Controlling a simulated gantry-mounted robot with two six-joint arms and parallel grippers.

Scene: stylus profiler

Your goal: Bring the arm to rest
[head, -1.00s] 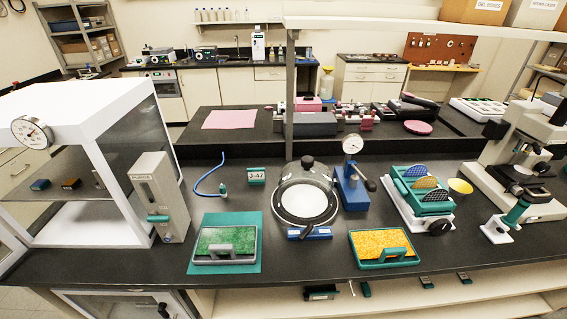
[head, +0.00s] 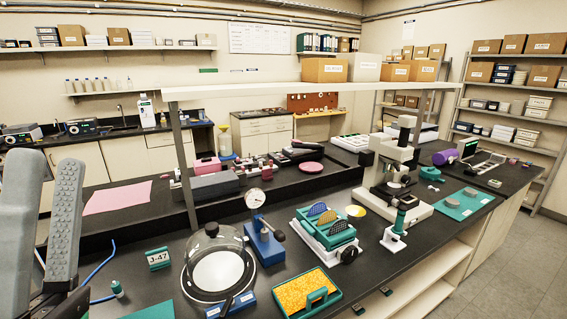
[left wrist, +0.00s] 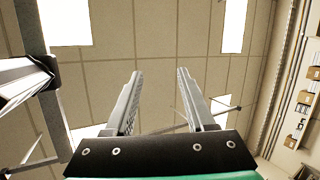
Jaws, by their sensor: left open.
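My left gripper (head: 47,172) stands at the far left of the head view, its two grey ribbed fingers pointing up. The fingers are apart with nothing between them. In the left wrist view the open fingers (left wrist: 160,75) point towards the ceiling panels and lights, and touch nothing. The black bench (head: 140,290) lies to the right of the gripper. My right gripper is in neither view.
A glass-domed chamber (head: 218,268), a blue dial-gauge stand (head: 265,240), a teal rack of discs (head: 328,232) and a yellow-topped tray (head: 303,292) stand on the bench. A J-47 sign (head: 158,258) and blue cable are near the gripper. A white shelf (head: 290,88) spans above.

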